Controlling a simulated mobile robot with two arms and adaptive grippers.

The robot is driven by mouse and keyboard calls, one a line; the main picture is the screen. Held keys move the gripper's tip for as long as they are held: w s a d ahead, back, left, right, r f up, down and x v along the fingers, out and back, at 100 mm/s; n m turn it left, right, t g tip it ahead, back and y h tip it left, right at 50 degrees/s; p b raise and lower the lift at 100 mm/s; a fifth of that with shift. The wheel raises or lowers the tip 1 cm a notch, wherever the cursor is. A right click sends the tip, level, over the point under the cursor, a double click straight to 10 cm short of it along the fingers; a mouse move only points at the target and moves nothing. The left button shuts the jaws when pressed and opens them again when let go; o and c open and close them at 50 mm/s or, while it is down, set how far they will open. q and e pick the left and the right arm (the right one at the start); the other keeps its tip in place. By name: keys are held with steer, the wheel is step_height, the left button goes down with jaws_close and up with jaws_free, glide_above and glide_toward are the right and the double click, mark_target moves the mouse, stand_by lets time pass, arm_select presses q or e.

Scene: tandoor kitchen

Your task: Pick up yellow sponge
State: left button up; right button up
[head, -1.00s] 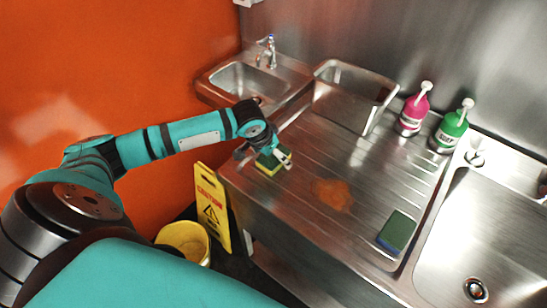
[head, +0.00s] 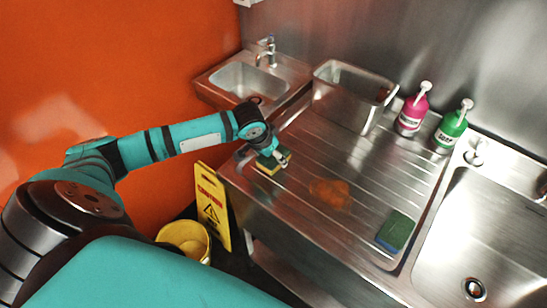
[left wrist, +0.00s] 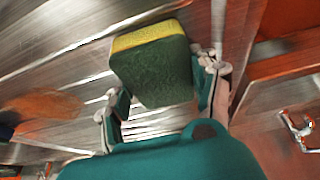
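The yellow sponge (head: 267,170) has a green scouring layer and is at the left end of the ribbed steel drainboard (head: 300,208). My left gripper (head: 273,156) is over it. In the left wrist view the sponge (left wrist: 152,70) shows its green face and yellow edge between the two fingers of my gripper (left wrist: 160,92). The fingers appear to press on its opposite sides. I cannot tell whether it is clear of the drainboard. My right gripper is not in view.
A second green sponge (head: 396,231) lies at the drainboard's front right. An orange stain (head: 329,193) is between the sponges. A steel bin (head: 340,109), a pink bottle (head: 411,112) and a green bottle (head: 451,129) stand behind. A caution sign (head: 212,205) and yellow bucket (head: 186,240) are below left.

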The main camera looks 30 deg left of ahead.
mark_target(273, 158)
arm_select(q)
steer(key=shift+c, duration=0.7)
steer(key=shift+r+b, duration=0.1)
steer(key=shift+b, duration=0.3)
steer(key=shift+r, duration=0.4)
steer(key=r, duration=0.1)
steer(key=r+b, duration=0.1)
steer(key=r, duration=0.1)
steer(key=shift+s+d, duration=0.25)
steer(key=shift+s, duration=0.1)
steer(key=s+d+b, duration=0.1)
steer(key=s+d, duration=0.1)
steer(key=s, duration=0.2)
steer(key=s+d+r+b, duration=0.1)
steer(key=s+d, duration=0.2)
steer(key=s, duration=0.1)
steer(key=s+d+b, duration=0.1)
steer(key=s+d, duration=0.2)
steer(key=s, duration=0.1)
steer(key=shift+s+r, duration=0.25)
steer(key=shift+s, duration=0.15)
